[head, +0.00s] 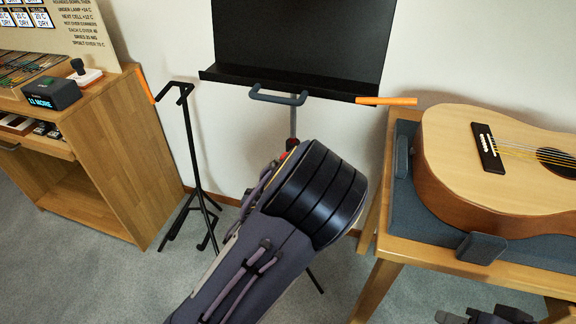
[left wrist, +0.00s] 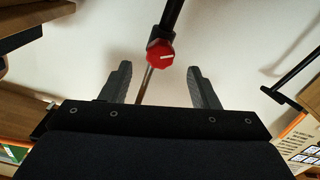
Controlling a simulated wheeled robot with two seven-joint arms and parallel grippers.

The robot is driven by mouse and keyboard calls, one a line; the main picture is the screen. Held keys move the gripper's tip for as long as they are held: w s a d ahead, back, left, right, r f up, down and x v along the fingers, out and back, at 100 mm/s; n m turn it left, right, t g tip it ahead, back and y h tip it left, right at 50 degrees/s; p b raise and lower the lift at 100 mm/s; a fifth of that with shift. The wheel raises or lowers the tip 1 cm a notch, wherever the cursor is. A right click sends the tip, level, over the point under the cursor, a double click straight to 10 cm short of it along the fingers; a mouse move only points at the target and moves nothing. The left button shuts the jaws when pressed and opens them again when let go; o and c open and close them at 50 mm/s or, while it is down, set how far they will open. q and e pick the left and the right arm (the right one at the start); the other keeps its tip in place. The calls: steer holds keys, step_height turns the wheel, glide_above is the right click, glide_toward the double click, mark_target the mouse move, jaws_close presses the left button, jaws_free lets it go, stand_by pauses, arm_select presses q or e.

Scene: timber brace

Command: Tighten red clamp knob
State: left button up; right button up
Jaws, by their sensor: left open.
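The red clamp knob (left wrist: 160,52), with a white line on its face, sits on a black stand post (left wrist: 172,14) in the left wrist view. My left gripper (left wrist: 160,82) is open, with one finger on each side below the knob; the knob is apart from both fingers. In the head view only a bit of red (head: 284,156) shows beside my left wrist, which hides the left fingers and most of the post. The black music stand desk (head: 302,45) is above. A dark part of my right gripper (head: 487,315) shows at the bottom edge, its jaws unclear.
A guitar (head: 505,150) lies on a padded wooden table (head: 375,238) at right. A thin black stand (head: 191,150) is at left beside a wooden cabinet (head: 122,140). An orange strip (head: 386,101) juts from the desk ledge. Carpet is open in front.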

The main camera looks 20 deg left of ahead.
arm_select(q)
steer(key=w, duration=0.7)
steer(key=shift+w+d, duration=0.1)
steer(key=shift+c, duration=0.2)
steer(key=c, duration=0.9)
